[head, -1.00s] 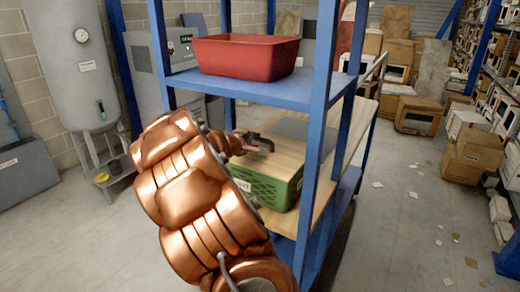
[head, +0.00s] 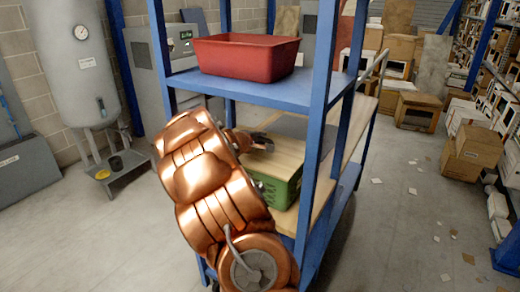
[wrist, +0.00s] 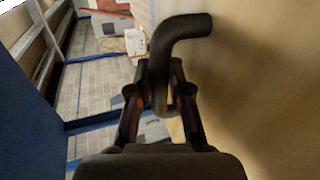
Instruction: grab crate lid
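The green crate (head: 286,188) sits on the middle shelf of the blue rack in the head view. A pale wooden lid (head: 284,158) lies on top of it. My arm hides the crate's left part. My gripper (head: 262,143) is just above the lid. In the wrist view, the fingers of my gripper (wrist: 163,80) close in on both sides of a dark bent handle (wrist: 182,27), which appears pinched between them. The lid's pale surface (wrist: 250,80) fills the right side there. I see no clear gap between lid and crate.
The blue rack's upright (head: 318,130) stands right beside the crate. A red bin (head: 246,60) sits on the shelf above, limiting height. A grey tank (head: 80,65) is at left.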

